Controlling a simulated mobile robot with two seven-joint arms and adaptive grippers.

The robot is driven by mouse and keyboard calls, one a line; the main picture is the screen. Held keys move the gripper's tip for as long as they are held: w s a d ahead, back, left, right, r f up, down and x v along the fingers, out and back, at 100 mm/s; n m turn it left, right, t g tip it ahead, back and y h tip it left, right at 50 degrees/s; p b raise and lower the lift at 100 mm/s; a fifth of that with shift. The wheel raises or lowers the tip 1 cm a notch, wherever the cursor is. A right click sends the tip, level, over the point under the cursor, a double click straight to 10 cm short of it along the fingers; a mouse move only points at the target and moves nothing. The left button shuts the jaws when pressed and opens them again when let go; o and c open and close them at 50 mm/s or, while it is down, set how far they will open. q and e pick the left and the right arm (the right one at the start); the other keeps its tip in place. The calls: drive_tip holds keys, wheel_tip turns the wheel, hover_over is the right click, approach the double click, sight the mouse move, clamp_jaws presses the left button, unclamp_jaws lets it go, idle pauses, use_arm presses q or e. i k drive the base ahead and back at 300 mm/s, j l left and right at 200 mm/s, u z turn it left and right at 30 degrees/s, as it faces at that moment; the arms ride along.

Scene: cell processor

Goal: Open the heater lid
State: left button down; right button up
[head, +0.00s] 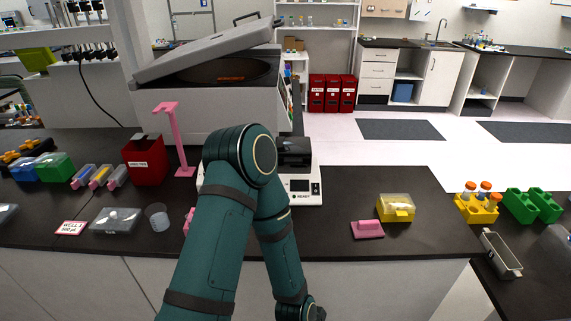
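The heater (306,199) is a small white device with a dark screen, standing on the black bench behind my arm. Its black lid (296,152) shows just right of my arm's upper joint. The lid looks lowered, but I cannot tell for sure whether it is fully shut. My arm hides the left part of the heater. One teal arm of mine rises from the bottom, bends in front of the heater and comes down again to the bottom edge. Neither gripper's fingers show.
A large grey centrifuge with a raised lid (210,52) stands behind. A pink stand (177,140), a red box (146,161) and a clear cup (157,217) are left. A yellow box (396,207) and pink piece (367,229) are right. Bench between heater and yellow box is clear.

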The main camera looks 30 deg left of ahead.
sight(294, 153)
drive_tip(key=k+j+u, duration=0.15)
drive_tip(key=j+u, duration=0.2)
drive_tip(key=k+j+u, duration=0.1)
drive_tip(key=j+u, duration=0.3)
